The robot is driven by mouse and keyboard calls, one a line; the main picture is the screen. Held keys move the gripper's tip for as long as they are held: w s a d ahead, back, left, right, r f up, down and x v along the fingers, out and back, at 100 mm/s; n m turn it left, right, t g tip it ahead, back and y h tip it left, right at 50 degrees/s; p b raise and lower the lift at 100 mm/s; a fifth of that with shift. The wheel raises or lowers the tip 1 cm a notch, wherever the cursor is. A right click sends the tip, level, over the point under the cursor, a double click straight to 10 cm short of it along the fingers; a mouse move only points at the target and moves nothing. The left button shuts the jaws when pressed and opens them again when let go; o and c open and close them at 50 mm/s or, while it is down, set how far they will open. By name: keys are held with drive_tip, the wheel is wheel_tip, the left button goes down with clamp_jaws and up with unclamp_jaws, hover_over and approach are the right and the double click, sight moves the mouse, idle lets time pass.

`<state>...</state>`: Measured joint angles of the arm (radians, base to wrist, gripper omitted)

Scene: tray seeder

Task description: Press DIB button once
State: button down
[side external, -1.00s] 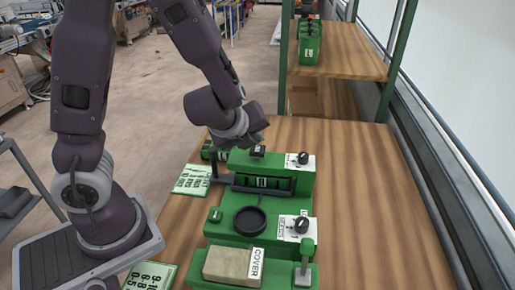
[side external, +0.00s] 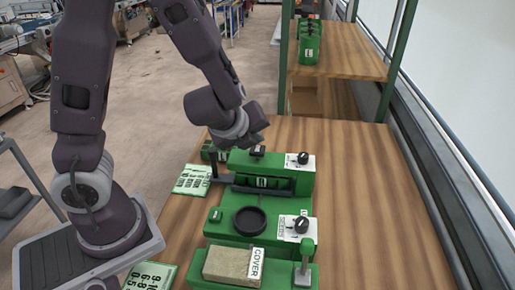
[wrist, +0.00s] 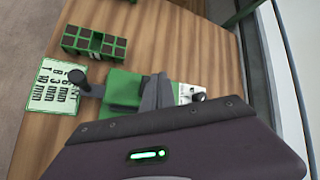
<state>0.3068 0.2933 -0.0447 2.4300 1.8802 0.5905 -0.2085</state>
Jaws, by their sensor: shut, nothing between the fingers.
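A green station (side external: 300,181) stands at the back of the row on the wooden table. A small black button (side external: 258,151) sits on its top left part; its label is too small to read, so I cannot tell if it says DIB. My gripper (side external: 259,139) hangs just above this button, pointing down. Whether it touches the button is unclear. In the wrist view my gripper (wrist: 156,91) is shut and empty, over the green station (wrist: 122,89), and the button is hidden.
A dial on a white plate (side external: 300,160) is right of the button. A black lever (side external: 214,165) stands left. In front are a black round dish (side external: 249,220) and a COVER block (side external: 232,265). A green tray (wrist: 94,44) and number card (wrist: 54,86) lie nearby.

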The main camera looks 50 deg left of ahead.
sight(255, 151)
drive_tip(key=shift+f, duration=0.4)
drive_tip(key=shift+f, duration=0.8)
idle(0.8)
drive_tip(key=shift+r, duration=1.25)
drive_tip(key=shift+r, duration=2.5)
